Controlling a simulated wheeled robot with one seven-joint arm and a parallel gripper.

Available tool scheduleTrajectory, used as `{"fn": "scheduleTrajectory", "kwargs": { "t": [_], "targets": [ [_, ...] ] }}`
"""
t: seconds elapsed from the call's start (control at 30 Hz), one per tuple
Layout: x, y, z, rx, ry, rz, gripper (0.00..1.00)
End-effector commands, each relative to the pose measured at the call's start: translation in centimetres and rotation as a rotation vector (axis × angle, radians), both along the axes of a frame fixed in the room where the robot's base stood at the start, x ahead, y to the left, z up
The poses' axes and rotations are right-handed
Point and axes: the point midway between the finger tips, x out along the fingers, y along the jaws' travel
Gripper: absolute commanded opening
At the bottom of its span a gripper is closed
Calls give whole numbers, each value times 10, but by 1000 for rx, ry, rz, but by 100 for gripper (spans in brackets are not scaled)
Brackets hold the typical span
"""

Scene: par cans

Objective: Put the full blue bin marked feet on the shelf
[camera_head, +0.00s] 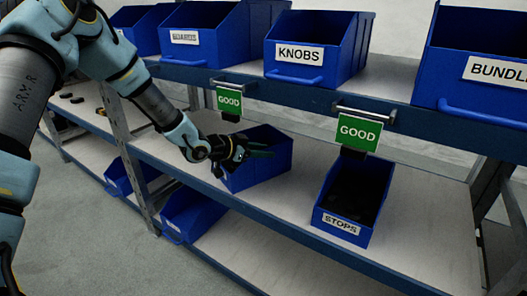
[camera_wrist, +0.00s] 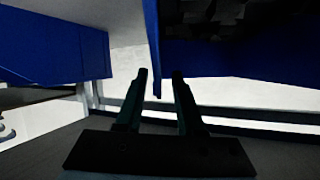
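A blue bin (camera_head: 268,172) is at my gripper in the head view, by the middle shelf board and turned at an angle to the bin marked STOPS. Its label does not show, so I cannot read whether it says feet. My gripper (camera_head: 240,150) is at its near left side. In the wrist view, my gripper's fingers (camera_wrist: 160,85) are apart. A blue bin wall (camera_wrist: 153,40) comes down close to the gap between the fingertips, with dark contents to its right. I see no clear contact on both sides of the wall.
The bin marked STOPS (camera_head: 345,200) holds dark parts under a green GOOD sign (camera_head: 358,131). Bins marked KNOBS (camera_head: 310,55) and BUNDL (camera_head: 470,70) stand above. Two blue bins, one here (camera_head: 190,212), sit low at left. The board (camera_head: 420,235) right of STOPS is bare.

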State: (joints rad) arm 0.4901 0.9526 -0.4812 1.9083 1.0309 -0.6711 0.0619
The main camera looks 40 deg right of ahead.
Motion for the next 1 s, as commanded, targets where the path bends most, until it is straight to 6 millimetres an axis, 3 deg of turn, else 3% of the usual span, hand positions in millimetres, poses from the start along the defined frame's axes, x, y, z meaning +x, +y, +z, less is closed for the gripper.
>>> {"fn": "scheduleTrajectory", "kwargs": {
  "t": [0.6, 1.0],
  "targets": [
    [13, 98, 42, 0, 0, 1, 38],
    [15, 111, 46, 2, 0, 2, 38]
  ]
}}
